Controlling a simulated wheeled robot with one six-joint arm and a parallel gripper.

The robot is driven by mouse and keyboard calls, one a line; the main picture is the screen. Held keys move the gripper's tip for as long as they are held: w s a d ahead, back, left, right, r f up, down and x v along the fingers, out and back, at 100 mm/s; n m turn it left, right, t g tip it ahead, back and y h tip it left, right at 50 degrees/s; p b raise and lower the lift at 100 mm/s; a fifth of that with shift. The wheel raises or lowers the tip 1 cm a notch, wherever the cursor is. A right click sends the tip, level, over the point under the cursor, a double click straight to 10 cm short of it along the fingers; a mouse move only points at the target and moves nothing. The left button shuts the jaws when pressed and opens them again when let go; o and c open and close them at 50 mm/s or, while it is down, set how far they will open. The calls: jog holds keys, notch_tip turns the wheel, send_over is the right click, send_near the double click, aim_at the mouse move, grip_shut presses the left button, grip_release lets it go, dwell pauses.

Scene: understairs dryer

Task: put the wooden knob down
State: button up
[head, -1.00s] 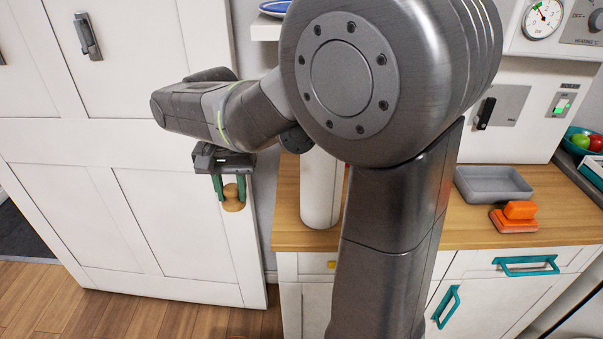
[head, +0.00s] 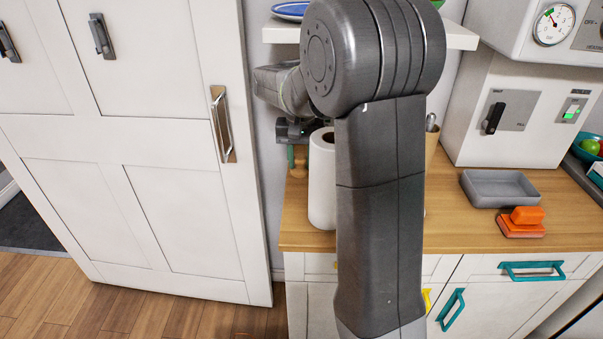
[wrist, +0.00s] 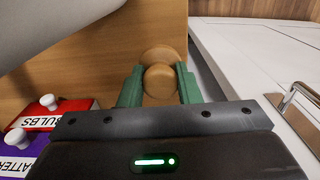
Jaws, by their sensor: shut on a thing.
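The wooden knob (wrist: 160,82) is a round, tan piece between the two green fingers of my gripper (wrist: 160,90) in the wrist view. My gripper is shut on it. In the head view my gripper (head: 297,168) is at the back left of the wooden counter (head: 400,237), left of the white roll, and the knob (head: 300,160) shows only in part. The wooden surface (wrist: 85,75) lies behind the knob in the wrist view. I cannot tell whether the knob touches it.
A white roll (head: 321,185) stands close right of my gripper. A white door (head: 180,210) with a metal handle (head: 222,125) is at left. Red (wrist: 60,112) and purple (wrist: 25,150) labelled boxes show low in the wrist view. A grey tray (head: 500,188) and orange block (head: 520,225) lie right.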

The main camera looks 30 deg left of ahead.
aim_at(301, 171)
notch_tip(301, 171, down, 4)
jog(key=shift+f, duration=0.1)
jog(key=shift+w+f, duration=0.15)
jog(key=shift+f, duration=0.25)
jog(key=shift+f, duration=0.2)
jog(key=o, duration=0.9)
jog(key=shift+o, duration=0.2)
jog(key=shift+r, duration=0.15)
notch_tip(301, 171, up, 8)
jog(key=shift+f, duration=0.15)
